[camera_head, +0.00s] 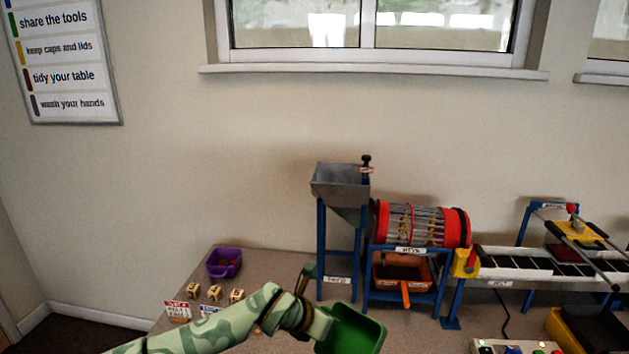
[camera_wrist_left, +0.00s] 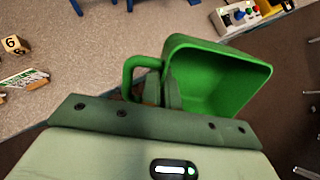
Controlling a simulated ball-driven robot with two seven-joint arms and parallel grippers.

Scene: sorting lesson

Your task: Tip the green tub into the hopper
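The green tub (camera_head: 352,332) is at the bottom middle of the head view, at the end of my left arm, tilted with its open side showing. It also fills the upper middle of the left wrist view (camera_wrist_left: 222,85), where the part of its inside that shows looks bare. My left gripper (camera_head: 322,324) is shut on the tub at its handle side (camera_wrist_left: 130,78); the exact finger contact is partly hidden. The grey hopper (camera_head: 340,188) stands on blue legs behind and above the tub, apart from it. My right gripper is in neither view.
A red-ended drum (camera_head: 422,226) adjoins the hopper, above an orange bin (camera_head: 402,276). A conveyor (camera_head: 540,266) runs to the right. A purple tub (camera_head: 224,263) and wooden number blocks (camera_head: 215,293) lie at left. A button panel (camera_head: 515,347) is at front right.

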